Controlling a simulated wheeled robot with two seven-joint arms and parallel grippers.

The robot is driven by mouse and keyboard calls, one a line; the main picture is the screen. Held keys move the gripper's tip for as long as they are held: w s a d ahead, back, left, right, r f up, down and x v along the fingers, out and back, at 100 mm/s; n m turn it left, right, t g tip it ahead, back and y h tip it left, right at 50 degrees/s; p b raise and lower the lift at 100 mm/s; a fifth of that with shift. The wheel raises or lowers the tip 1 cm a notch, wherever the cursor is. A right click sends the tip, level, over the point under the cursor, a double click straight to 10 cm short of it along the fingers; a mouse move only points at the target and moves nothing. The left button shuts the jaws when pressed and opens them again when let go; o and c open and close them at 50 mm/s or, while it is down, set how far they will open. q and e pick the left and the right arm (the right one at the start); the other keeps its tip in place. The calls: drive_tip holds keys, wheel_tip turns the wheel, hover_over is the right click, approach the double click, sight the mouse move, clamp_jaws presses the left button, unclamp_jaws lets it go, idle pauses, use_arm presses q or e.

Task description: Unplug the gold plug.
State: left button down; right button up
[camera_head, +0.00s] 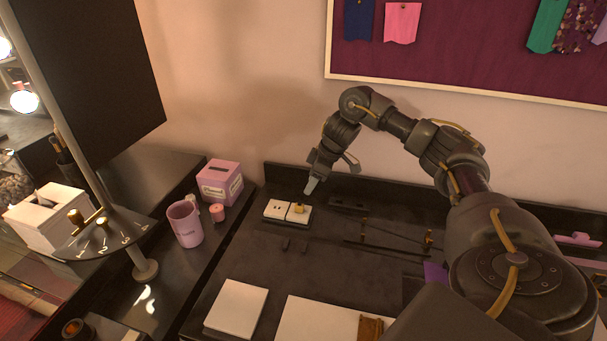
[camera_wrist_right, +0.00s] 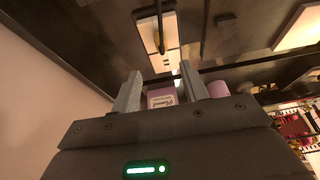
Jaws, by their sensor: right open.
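The gold plug (camera_head: 299,208) sits in the right end of a white socket strip (camera_head: 274,209) on the dark counter, with a thin dark cord at it. My right gripper (camera_head: 312,186) is open and empty, pointing down just above and slightly right of the plug, apart from it as far as I can tell. In the right wrist view the two fingers (camera_wrist_right: 161,88) are spread, and the white strip (camera_wrist_right: 171,34) with the dark cord across it lies beyond them. My left gripper is not in view.
Left of the strip stand a pink mug (camera_head: 185,224), a small pink jar (camera_head: 217,213) and a pink box (camera_head: 221,182). A low back ledge (camera_head: 283,176) runs behind the strip. White panels (camera_head: 237,307) lie in front. A thin rod (camera_head: 395,233) lies to the right.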

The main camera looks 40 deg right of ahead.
sight(301, 204)
drive_tip(key=x, duration=1)
drive_tip(key=shift+s+f, duration=0.2)
drive_tip(key=shift+s, duration=0.05)
drive_tip(key=shift+r, duration=0.1)
clamp_jaws()
drive_tip(key=shift+r+p, duration=0.6)
drive_tip(key=shift+p, duration=0.1)
idle(1.3)
drive_tip(key=shift+r, duration=0.1)
